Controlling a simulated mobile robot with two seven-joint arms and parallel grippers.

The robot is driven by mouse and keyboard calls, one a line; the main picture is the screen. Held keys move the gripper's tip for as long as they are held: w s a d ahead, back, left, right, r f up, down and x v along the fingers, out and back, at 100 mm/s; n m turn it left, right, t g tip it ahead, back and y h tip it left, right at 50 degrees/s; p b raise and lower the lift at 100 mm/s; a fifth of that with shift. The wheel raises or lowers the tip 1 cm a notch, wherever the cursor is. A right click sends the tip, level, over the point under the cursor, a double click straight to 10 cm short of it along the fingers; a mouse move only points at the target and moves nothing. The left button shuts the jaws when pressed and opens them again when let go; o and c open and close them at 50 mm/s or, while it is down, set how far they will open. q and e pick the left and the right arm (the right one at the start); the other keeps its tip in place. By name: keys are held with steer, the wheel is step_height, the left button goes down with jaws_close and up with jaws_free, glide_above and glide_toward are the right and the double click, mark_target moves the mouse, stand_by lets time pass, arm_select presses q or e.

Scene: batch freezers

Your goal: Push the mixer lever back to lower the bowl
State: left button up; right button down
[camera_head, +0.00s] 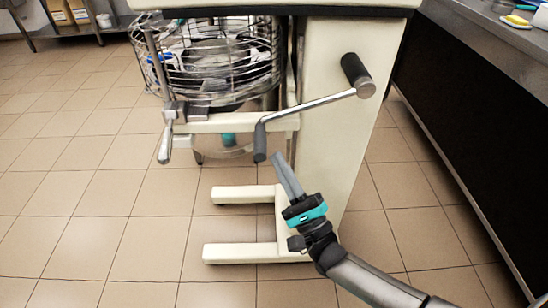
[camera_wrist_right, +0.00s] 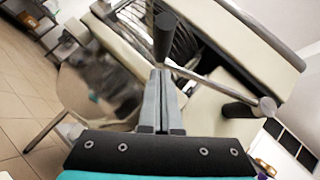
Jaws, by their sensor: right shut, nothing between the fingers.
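The mixer lever is a metal rod (camera_head: 310,103) on the side of the cream mixer (camera_head: 340,150), with a dark grip (camera_head: 260,141) at its near left end. The grip also shows in the right wrist view (camera_wrist_right: 164,38). My right gripper (camera_head: 277,158) is shut and empty, its fingertips beside the lower end of the grip. In the right wrist view the fingertips (camera_wrist_right: 160,74) lie just below the grip; I cannot tell whether they touch it. The steel bowl (camera_head: 228,150) sits below the wire guard (camera_head: 208,60), partly hidden by the cream support. My left gripper is out of view.
Two cream base legs (camera_head: 240,253) reach out across the tiled floor (camera_head: 110,210). A dark counter (camera_head: 470,120) stands close on the right. A second metal handle (camera_head: 165,145) hangs at the mixer's left. Open floor lies to the left.

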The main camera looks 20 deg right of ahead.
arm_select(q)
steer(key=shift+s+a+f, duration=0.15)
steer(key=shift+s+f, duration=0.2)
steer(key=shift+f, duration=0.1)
arm_select(e)
steer(key=shift+w+a+r, duration=0.15)
steer(key=shift+a+r, duration=0.55)
steer(key=shift+r, duration=0.2)
